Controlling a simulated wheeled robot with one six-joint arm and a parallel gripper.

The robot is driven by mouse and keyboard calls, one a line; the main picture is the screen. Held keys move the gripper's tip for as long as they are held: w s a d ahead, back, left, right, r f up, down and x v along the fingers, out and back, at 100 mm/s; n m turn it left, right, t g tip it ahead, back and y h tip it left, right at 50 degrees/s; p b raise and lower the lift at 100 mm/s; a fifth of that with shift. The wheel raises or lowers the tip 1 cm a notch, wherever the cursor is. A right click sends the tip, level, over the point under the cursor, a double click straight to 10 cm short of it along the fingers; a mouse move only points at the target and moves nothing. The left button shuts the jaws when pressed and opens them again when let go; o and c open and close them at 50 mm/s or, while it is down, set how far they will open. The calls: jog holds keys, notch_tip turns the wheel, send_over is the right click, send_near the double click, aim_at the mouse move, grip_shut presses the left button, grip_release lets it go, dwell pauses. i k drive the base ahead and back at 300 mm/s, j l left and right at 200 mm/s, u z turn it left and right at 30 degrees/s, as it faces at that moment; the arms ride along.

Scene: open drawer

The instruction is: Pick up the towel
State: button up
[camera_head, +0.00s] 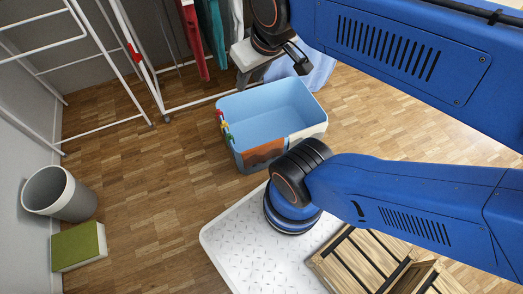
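A pale blue cloth (316,72), which may be the towel, hangs at the top centre behind the blue bin. Its upper part is hidden behind my arm. My gripper (298,62) is at the top centre, in front of this cloth in the picture. The fingers are small and partly hidden, so I cannot tell whether they are open or shut, or whether they touch the cloth.
A light blue bin (267,103) stands on the wood floor below my gripper. A white drying rack (135,55) with red (194,38) and teal (213,30) clothes is behind it. A grey basket (70,200) and green-topped box (78,246) are left. A wooden crate (350,262) is lower right.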

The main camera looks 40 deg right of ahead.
aim_at(317, 132)
jog(key=z, duration=1.25)
jog(key=u, duration=1.75)
jog(key=z, duration=1.75)
